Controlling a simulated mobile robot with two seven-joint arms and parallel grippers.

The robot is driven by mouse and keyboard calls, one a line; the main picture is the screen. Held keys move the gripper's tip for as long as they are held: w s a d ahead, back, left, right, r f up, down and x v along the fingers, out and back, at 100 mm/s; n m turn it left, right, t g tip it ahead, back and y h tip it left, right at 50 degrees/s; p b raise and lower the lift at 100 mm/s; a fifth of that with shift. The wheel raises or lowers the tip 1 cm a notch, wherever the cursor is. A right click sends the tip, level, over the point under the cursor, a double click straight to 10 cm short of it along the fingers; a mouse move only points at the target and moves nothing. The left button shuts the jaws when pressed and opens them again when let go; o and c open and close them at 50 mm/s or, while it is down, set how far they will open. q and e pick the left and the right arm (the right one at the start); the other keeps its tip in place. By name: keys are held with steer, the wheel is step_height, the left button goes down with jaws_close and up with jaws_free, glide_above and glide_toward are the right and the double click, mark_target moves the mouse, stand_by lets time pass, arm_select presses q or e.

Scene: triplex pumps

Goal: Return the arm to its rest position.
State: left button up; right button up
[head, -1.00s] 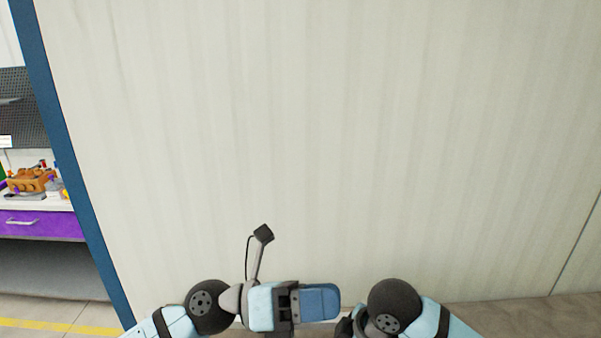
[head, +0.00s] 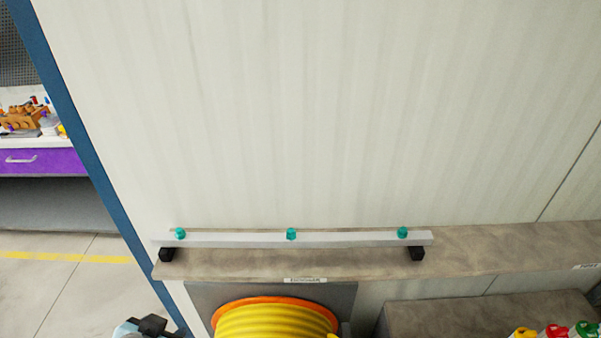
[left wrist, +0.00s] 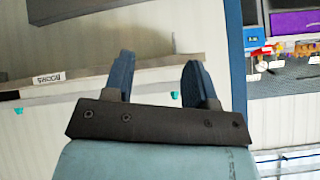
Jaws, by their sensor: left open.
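My left gripper (left wrist: 158,62) shows in the left wrist view with its two blue fingers spread apart. Nothing is between the fingers. In the head view only a small light-blue and black part of my left arm (head: 146,329) shows at the bottom left edge, in front of the floor and the foot of the blue post. My right arm and right gripper are not in either current view.
A shelf (head: 480,247) along the pale wall bears a grey rail (head: 345,239) with three teal knobs. Below it is a yellow and orange reel (head: 275,322). Left of the blue post (head: 75,135) stands a bench with a purple drawer (head: 45,161).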

arm_select(q)
steer(key=s+a+f+n+g, duration=0.2)
steer(key=s+f+g, duration=0.25)
steer(key=s, duration=0.55)
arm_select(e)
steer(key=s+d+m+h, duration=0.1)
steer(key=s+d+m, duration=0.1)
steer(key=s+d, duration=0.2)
arm_select(q)
steer(key=w+d+f+m+t+h+p, duration=0.1)
steer(key=w+d+f+t+h+p, duration=0.2)
steer(key=f, duration=0.6)
steer(key=shift+w+d+f+t+h+p, duration=0.15)
steer(key=shift+w+d+t+h+p, duration=0.3)
steer(key=shift+w+d+t, duration=1.2)
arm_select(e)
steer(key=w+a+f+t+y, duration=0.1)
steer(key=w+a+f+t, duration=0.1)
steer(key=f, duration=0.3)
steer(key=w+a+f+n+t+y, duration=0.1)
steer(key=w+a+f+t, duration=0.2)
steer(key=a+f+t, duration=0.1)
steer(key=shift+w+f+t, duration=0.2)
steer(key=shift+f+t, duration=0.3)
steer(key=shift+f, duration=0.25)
arm_select(q)
steer(key=shift+s+d+t, duration=0.2)
steer(key=shift+t, duration=0.1)
